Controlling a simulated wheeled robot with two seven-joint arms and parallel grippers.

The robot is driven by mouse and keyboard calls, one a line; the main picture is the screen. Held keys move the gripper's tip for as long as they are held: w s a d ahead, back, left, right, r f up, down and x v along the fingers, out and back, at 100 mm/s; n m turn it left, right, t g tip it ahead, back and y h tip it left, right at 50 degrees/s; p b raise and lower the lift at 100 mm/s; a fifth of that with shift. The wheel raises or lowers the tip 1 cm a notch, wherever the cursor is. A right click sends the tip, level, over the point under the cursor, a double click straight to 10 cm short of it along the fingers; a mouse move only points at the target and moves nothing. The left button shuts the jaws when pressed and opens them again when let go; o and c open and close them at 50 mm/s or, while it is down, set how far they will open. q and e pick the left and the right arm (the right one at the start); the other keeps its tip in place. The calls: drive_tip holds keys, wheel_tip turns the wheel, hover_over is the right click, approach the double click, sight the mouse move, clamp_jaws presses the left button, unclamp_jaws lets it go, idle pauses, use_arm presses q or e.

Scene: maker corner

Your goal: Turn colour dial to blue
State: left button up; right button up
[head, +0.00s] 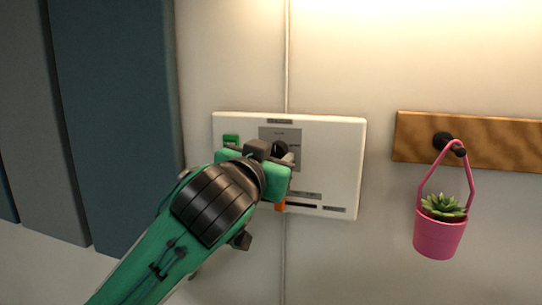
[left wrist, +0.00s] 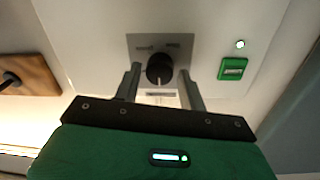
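The colour dial (left wrist: 160,69) is a round black knob with a pale pointer mark, on a grey square plate (left wrist: 133,46) of a white wall panel (head: 335,165). In the head view the dial (head: 280,148) is partly hidden by my left gripper (head: 272,153). In the left wrist view the left gripper (left wrist: 160,88) is open, with one finger on each side of the dial and small gaps visible beside it. The dial's labels are too small to read, and no blue mark can be made out. My right gripper is not in view.
A green switch (left wrist: 232,69) with a small white light (left wrist: 240,44) sits beside the dial. An orange part (head: 280,205) shows below my gripper. A wooden rail (head: 480,142) with a hanging pink plant pot (head: 438,236) is to the right. Blue-grey panels (head: 115,120) stand left.

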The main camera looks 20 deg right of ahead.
use_arm(q)
drive_tip(key=c, duration=0.6)
drive_tip(key=shift+c, duration=0.2)
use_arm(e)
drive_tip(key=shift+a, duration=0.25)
